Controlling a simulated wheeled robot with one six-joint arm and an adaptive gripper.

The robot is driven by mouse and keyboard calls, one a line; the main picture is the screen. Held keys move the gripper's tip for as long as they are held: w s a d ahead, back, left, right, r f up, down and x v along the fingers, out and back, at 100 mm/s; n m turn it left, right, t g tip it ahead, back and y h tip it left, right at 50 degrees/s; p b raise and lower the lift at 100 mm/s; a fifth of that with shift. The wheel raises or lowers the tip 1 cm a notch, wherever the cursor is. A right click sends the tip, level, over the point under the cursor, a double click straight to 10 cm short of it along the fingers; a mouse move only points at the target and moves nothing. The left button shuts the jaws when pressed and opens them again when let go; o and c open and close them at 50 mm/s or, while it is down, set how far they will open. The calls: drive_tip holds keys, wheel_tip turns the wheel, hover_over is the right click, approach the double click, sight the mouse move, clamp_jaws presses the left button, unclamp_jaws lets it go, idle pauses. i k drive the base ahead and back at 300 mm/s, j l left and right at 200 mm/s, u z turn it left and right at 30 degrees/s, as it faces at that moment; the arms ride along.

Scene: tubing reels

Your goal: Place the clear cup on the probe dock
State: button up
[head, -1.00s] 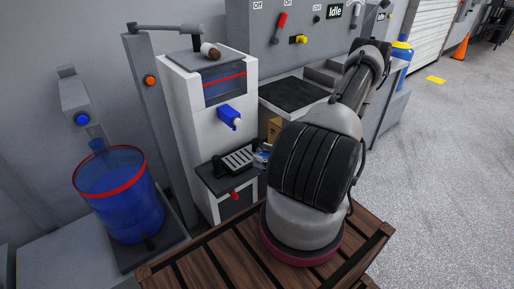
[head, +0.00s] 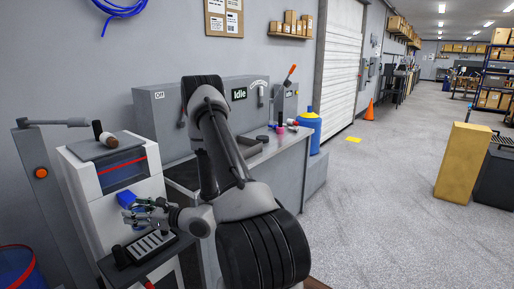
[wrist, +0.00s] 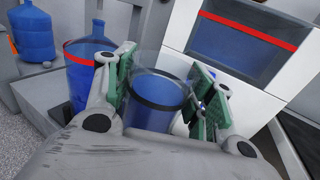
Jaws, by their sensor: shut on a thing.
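The clear cup (wrist: 158,98) is between the green finger pads of my gripper (wrist: 163,88) in the wrist view. My gripper is shut on it. The cup has a dark band around it and looks blue below the band. In the head view my gripper (head: 148,212) is beside the blue spigot (head: 127,200) of the white dispenser (head: 90,185), above the dark slatted tray (head: 148,248). The cup cannot be made out clearly there. I cannot tell which fixture is the probe dock.
A blue tub with a red rim (head: 14,268) stands at the lower left. A grey bench (head: 275,150) with small items runs behind my arm, under a panel reading Idle (head: 239,94). A blue bottle (head: 308,135) stands at its right end. Open floor lies right.

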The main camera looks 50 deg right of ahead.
sight(262, 137)
drive_tip(key=k+l, duration=0.1)
drive_tip(key=l, duration=0.7)
drive_tip(key=k+l, duration=0.1)
drive_tip(key=l, duration=1.55)
drive_tip(key=k+z, duration=0.05)
drive_tip(key=k, duration=0.05)
